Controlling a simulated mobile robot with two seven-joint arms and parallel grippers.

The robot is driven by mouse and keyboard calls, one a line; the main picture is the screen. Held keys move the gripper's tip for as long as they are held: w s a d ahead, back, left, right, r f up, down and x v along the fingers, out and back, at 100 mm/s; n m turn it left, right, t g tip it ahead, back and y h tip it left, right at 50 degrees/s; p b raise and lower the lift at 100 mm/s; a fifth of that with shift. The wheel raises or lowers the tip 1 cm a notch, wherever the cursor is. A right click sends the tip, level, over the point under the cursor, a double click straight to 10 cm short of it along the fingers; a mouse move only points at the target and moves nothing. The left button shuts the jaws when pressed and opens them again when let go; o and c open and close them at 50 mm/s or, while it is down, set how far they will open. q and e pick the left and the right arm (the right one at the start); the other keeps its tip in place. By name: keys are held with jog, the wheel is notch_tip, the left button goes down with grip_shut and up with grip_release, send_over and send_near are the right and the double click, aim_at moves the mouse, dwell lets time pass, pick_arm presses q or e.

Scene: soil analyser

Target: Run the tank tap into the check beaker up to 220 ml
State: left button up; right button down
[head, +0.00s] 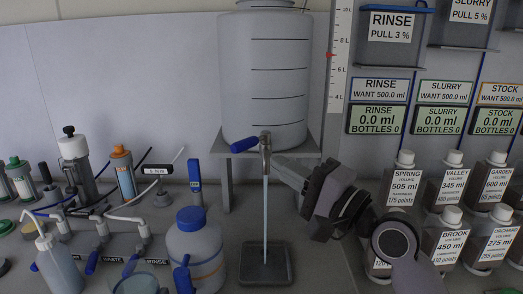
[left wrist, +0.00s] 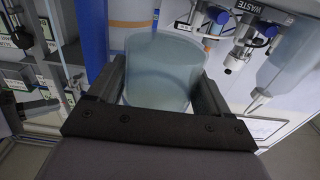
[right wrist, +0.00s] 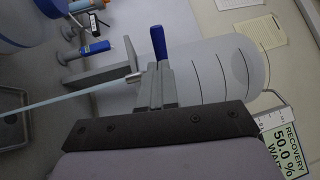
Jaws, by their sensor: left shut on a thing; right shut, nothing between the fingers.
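The white tank (head: 268,80) stands on a shelf. Its tap (head: 265,142) has a blue handle (head: 244,145) turned to the left. A pale stream (head: 265,205) runs from the tap down to the dark drip tray (head: 266,276), with no beaker under it. My left gripper (left wrist: 158,95) is shut on the clear check beaker (left wrist: 163,68); the beaker's rim shows at the bottom edge of the head view (head: 141,284). Its markings cannot be read. My right gripper (right wrist: 155,85) is shut and empty, close beside the tap (right wrist: 134,77), below the blue handle (right wrist: 158,43) in the right wrist view.
A blue-lidded jug (head: 197,250) stands left of the drip tray. The WASTE and RINSE valves and a wash bottle (head: 58,265) are further left. Several labelled soil bottles (head: 450,240) stand at the right. The shelf post (head: 225,180) rises behind the jug.

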aim_at(249, 147)
pick_arm(q)
jog(key=shift+r+p, duration=0.35)
jog(key=shift+r, duration=0.2)
pick_arm(e)
jog(key=shift+x, duration=2.95)
pick_arm(q)
jog(key=shift+w+f, duration=0.15)
